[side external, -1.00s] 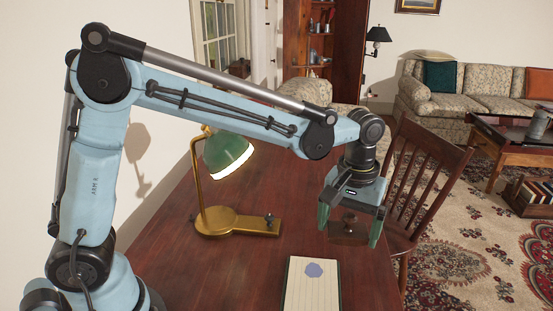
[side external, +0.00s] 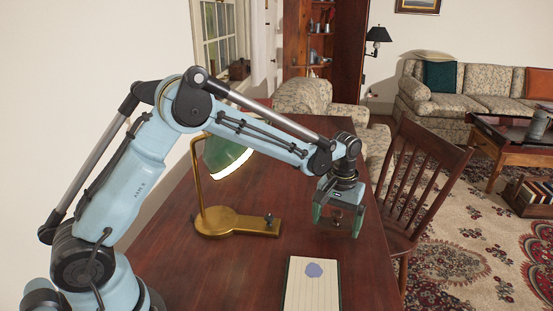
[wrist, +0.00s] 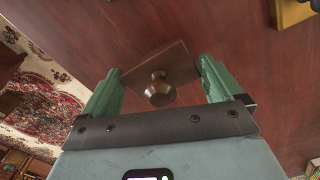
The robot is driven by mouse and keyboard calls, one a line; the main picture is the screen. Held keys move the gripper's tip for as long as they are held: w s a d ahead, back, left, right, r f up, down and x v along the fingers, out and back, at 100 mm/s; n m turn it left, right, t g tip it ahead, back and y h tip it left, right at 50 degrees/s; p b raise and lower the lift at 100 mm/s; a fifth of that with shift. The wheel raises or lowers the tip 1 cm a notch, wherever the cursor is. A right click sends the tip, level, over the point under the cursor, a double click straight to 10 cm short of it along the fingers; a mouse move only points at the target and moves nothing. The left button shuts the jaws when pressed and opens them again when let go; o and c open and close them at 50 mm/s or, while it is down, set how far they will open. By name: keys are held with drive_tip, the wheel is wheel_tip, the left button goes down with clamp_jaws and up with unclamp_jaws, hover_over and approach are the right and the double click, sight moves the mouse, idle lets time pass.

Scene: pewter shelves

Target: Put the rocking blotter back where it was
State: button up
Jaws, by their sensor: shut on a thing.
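The rocking blotter is a dark brown wooden plate with a round knob on top. It shows between my gripper's green fingers in the side view (side external: 336,216) and in the wrist view (wrist: 160,90). My gripper (side external: 337,226) is shut on it, with one finger (wrist: 104,95) on each side. In the wrist view the plate sits turned at an angle to the fingers. They are over the right part of the desk (side external: 200,285), beyond the writing pad. I cannot tell whether the blotter's underside touches the desk.
A lined writing pad (side external: 312,290) with a violet-blue blot (side external: 314,269) lies nearer the camera. A brass lamp (side external: 237,222) with a green shade stands to the left. A wooden chair (side external: 420,180) stands close by the desk's right edge. Bare desk lies between lamp and gripper.

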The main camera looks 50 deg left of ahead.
drive_tip(key=shift+f, duration=1.05)
drive_tip(key=shift+f, duration=0.15)
drive_tip(key=o, duration=0.6)
